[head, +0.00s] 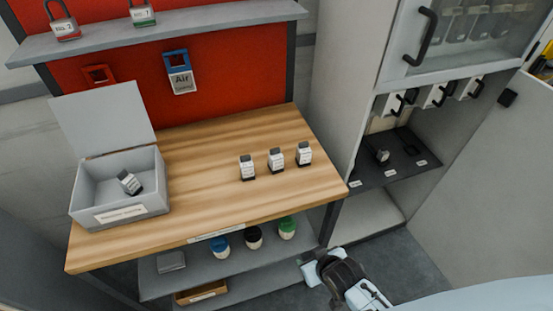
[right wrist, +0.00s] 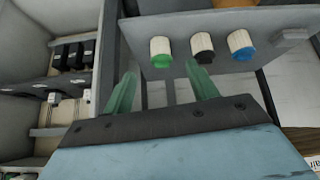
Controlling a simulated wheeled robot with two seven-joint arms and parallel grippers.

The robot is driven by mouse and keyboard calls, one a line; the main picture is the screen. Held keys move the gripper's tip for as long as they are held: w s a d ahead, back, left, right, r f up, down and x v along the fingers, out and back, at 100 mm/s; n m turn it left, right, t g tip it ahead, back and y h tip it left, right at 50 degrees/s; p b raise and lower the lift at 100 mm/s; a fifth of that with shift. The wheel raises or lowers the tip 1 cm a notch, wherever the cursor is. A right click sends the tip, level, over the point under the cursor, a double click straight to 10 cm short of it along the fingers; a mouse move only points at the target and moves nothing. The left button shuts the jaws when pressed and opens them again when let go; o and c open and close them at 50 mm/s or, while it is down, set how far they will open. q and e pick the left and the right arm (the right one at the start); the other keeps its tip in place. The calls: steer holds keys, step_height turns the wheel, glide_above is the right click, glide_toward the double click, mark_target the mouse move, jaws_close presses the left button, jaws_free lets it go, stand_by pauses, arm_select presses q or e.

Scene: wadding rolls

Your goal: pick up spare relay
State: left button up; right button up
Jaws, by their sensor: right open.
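Three small relay-like blocks, white with dark tops, stand in a row on the wooden bench: a left one (head: 247,168), a middle one (head: 275,160) and a right one (head: 304,154). A similar dark-and-white block (head: 129,182) lies tilted in the open grey box (head: 120,216). Another small block (head: 382,156) sits on the dark cabinet shelf. The labels are too small to tell which is the spare relay. My right gripper (head: 312,270) is low in front of the bench, right of its lower shelf; its open, empty fingers show in the right wrist view (right wrist: 161,75). My left gripper is out of view.
The bench's front right is clear.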

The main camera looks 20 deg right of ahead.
steer(key=w+r+t, duration=0.1)
steer(key=r, duration=0.4)
steer(key=w+r, duration=0.2)
steer(key=r, duration=0.3)
steer(key=w+r+t, duration=0.1)
steer(key=w+r, duration=0.1)
steer(key=r, duration=0.3)
steer(key=shift+a+r+m+t+p, duration=0.3)
steer(key=shift+a+r, duration=0.1)
steer(key=t, duration=0.3)
glide_toward(276, 156)
steer(key=shift+t+y, duration=0.3)
steer(key=shift+t, duration=0.1)
steer(key=x, duration=0.3)
steer(key=d+x, duration=0.1)
steer(key=x, duration=0.1)
steer(key=shift+f+b, duration=0.3)
steer(key=shift+f, duration=0.05)
steer(key=shift+a+b+x, duration=0.1)
steer(key=shift+b+x, duration=0.05)
steer(key=shift+x, duration=1.2)
steer(key=shift+a+b+x, duration=0.15)
steer(key=shift+x, duration=1.2)
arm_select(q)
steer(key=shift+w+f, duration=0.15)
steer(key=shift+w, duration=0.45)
arm_select(e)
steer(key=c, duration=1.1)
